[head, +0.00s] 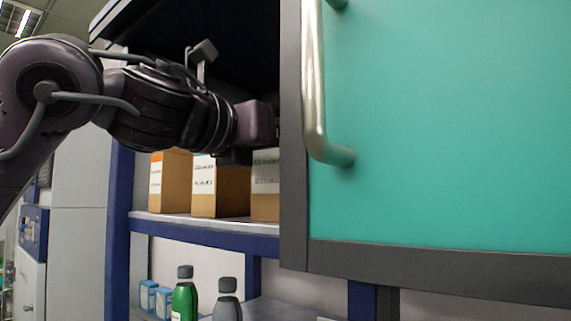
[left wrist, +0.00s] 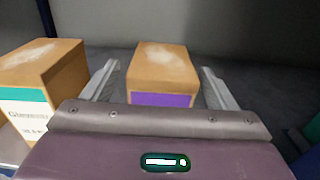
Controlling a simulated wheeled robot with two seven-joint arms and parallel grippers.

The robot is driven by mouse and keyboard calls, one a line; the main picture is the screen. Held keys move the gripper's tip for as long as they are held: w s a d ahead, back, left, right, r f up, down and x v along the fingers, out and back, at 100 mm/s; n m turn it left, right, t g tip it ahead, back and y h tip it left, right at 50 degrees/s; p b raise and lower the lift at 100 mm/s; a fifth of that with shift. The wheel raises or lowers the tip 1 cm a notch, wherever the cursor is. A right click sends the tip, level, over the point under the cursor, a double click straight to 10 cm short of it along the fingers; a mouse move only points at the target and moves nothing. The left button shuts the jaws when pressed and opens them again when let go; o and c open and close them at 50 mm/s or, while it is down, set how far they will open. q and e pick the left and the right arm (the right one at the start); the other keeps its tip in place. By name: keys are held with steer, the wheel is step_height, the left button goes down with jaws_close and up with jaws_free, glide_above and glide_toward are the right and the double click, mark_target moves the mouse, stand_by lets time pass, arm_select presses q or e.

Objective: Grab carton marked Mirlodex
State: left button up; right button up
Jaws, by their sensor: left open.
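Three brown cartons show on the cabinet shelf in the head view: a left one (head: 170,182) with an orange-topped label, a middle one (head: 218,190) with a white label, and a right one (head: 265,186) partly cut off by the door. No label there reads clearly as Mirlodex. In the left wrist view, a carton with a purple band (left wrist: 161,75) stands ahead between the spread fingers of my open left gripper (left wrist: 158,82); its name is hidden by the gripper body. Another carton with a teal band (left wrist: 40,85) stands to its left. My right gripper is not in view.
A teal cabinet door (head: 440,130) with a metal handle (head: 318,95) covers the right side and hides my left fingertips. The shelf (head: 205,226) has a blue edge. Below stand a green bottle (head: 185,298), a grey bottle (head: 227,302) and small blue boxes (head: 155,298).

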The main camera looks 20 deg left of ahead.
arm_select(q)
steer(key=x, duration=0.2)
steer(key=shift+w+d+p, duration=0.2)
steer(key=shift+w+p, duration=0.15)
steer(key=shift+c, duration=0.9)
steer(key=c, duration=0.9)
steer(key=shift+c, duration=1.1)
steer(key=shift+r, duration=0.15)
